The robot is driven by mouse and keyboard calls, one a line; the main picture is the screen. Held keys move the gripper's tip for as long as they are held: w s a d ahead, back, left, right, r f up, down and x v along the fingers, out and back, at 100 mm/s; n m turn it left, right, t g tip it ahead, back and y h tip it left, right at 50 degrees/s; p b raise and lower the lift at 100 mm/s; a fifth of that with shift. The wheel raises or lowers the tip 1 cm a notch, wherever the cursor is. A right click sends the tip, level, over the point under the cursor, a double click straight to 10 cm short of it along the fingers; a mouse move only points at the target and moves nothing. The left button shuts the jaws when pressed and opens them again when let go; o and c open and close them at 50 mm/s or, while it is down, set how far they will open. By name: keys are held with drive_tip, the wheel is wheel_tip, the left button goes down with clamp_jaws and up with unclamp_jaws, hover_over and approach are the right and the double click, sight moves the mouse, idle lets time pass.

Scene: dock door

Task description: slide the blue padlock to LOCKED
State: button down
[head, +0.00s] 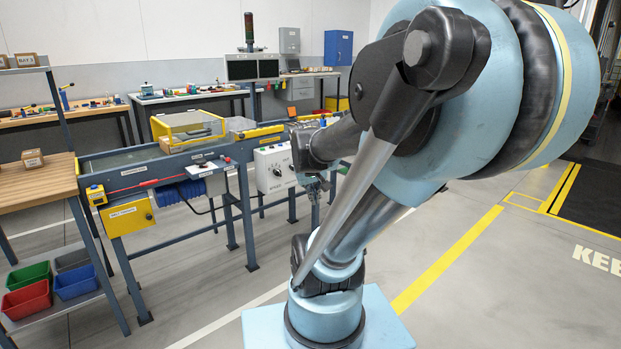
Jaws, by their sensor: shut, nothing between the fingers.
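I cannot make out a blue padlock or a LOCKED mark anywhere in the head view. It may be hidden behind my arm, out of frame or too small to tell. My gripper (314,188) shows small and dark below my wrist, in front of the white control box with knobs (273,168). Its fingers look shut and empty, and they point down. My large arm links cover much of the middle and right of the view.
A conveyor bench (150,178) with a yellow box (131,216) stands at left. A wooden table (38,183) and coloured bins (27,299) are at far left. A blue wall cabinet (338,48) hangs at the back. Floor with a yellow line (450,258) is clear at right.

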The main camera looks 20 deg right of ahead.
drive_tip(key=w+d+r+n+t+h, duration=0.1)
drive_tip(key=w+d+r+n+t, duration=0.3)
drive_tip(key=w, duration=1)
drive_tip(key=w+d+r+t+h, duration=0.25)
drive_tip(key=w+d, duration=0.45)
drive_tip(key=w, duration=0.7)
drive_tip(key=w+d+r+n+t+h, duration=0.1)
drive_tip(key=w+d+r+n+t, duration=0.25)
drive_tip(key=w, duration=0.95)
drive_tip(key=w+d+f+n+t+y, duration=0.2)
drive_tip(key=w+d+f, duration=0.1)
drive_tip(key=w+f, duration=0.3)
drive_tip(key=w+f+n+y, duration=0.1)
drive_tip(key=f+n+y, duration=0.1)
drive_tip(key=f, duration=0.6)
drive_tip(key=w+a+f+n+y, duration=0.1)
drive_tip(key=w+f+n+y, duration=0.1)
drive_tip(key=f+n, duration=0.3)
drive_tip(key=w+a+f+n+y, duration=0.1)
drive_tip(key=w+f+n+y, duration=0.1)
drive_tip(key=f, duration=1)
drive_tip(key=shift+w+a+f+n+t+y, duration=0.25)
drive_tip(key=shift+n+y, duration=0.5)
drive_tip(key=shift+y, duration=0.4)
